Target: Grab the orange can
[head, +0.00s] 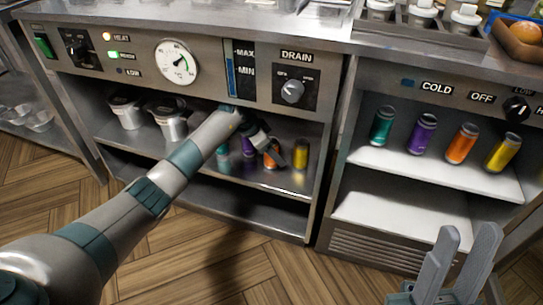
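Two orange cans show in the head view. One orange can (271,161) stands on the left unit's upper shelf, partly hidden by my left gripper. The other orange can (461,144) stands on the right cold unit's upper shelf, between a purple and a yellow can. My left arm reaches into the left unit, and my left gripper (270,149) is at the first orange can. Its fingers are small and dark, so whether they grip the can is unclear. My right gripper (466,243) is open and empty at the lower right, below and in front of the cold unit.
A purple can (248,148) and a yellow can (301,154) flank the left orange can; a teal can (222,150) is partly hidden. Metal containers (127,113) stand further left. The cold unit holds teal (383,125), purple (422,134) and yellow (503,152) cans. Its lower shelf (400,215) is empty.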

